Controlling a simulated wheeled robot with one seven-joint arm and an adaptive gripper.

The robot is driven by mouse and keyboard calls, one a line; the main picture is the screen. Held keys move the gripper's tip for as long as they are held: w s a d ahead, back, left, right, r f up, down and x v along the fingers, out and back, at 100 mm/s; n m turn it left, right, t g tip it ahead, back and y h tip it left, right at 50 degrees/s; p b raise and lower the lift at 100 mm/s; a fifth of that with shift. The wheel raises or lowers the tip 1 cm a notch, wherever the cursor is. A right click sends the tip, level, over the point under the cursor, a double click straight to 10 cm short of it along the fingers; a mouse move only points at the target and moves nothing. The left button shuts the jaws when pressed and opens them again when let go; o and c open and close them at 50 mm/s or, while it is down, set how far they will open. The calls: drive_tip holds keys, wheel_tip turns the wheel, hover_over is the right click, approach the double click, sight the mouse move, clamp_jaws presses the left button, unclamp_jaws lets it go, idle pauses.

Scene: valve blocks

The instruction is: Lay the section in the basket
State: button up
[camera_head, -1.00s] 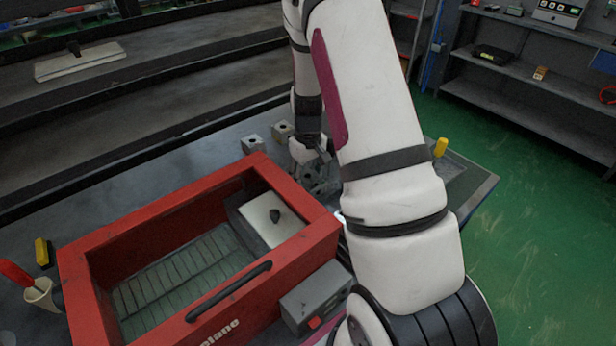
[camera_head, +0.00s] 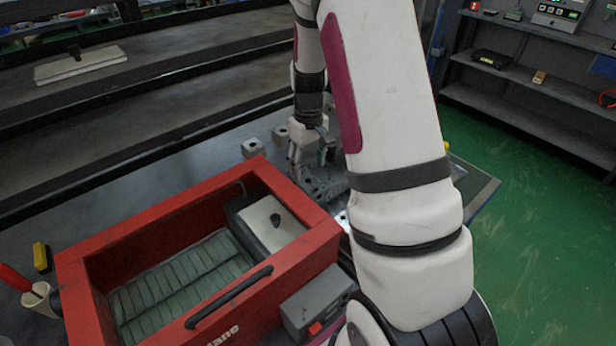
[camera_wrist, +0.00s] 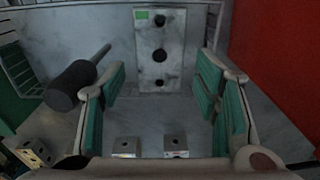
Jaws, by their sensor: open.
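The red basket (camera_head: 75,282) stands open at the front left of the bench, with a ribbed floor and a pale box with a black knob (camera_head: 268,222) in its right end. My gripper (camera_head: 310,166) is open and empty, beyond the basket's far right corner, fingers down over a grey block with holes (camera_head: 325,188). In the wrist view, a long metal plate with holes and a green label (camera_wrist: 160,52) lies ahead of and between my open green-padded fingers (camera_wrist: 162,85). I cannot tell which piece is the section.
Small metal blocks (camera_head: 253,148) sit on the bench behind the basket; two (camera_wrist: 175,145) show low in the wrist view. A black-headed mallet (camera_wrist: 72,86) lies left of the plate. A grey box (camera_head: 318,300) stands against the basket's right side. A cup (camera_head: 40,298) holds a red-handled tool.

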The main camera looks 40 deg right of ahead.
sight(308, 181)
drive_tip(key=s+a+r+t, duration=0.1)
drive_tip(key=s+a+r, duration=0.3)
drive_tip(key=r, duration=0.5)
drive_tip(key=s+a+r+t, duration=0.1)
drive_tip(key=s+a+r, duration=0.2)
drive_tip(key=a+r, duration=0.55)
drive_tip(key=s+a+r+t, duration=0.1)
drive_tip(key=s+a+r, duration=0.2)
drive_tip(key=s, duration=0.4)
drive_tip(key=s+a+r+t, duration=0.1)
drive_tip(key=s+a+r, duration=0.2)
drive_tip(key=s, duration=0.5)
drive_tip(key=shift+s+a+n+t, duration=0.25)
drive_tip(key=shift+a+n+t, duration=0.15)
drive_tip(key=shift+a, duration=0.2)
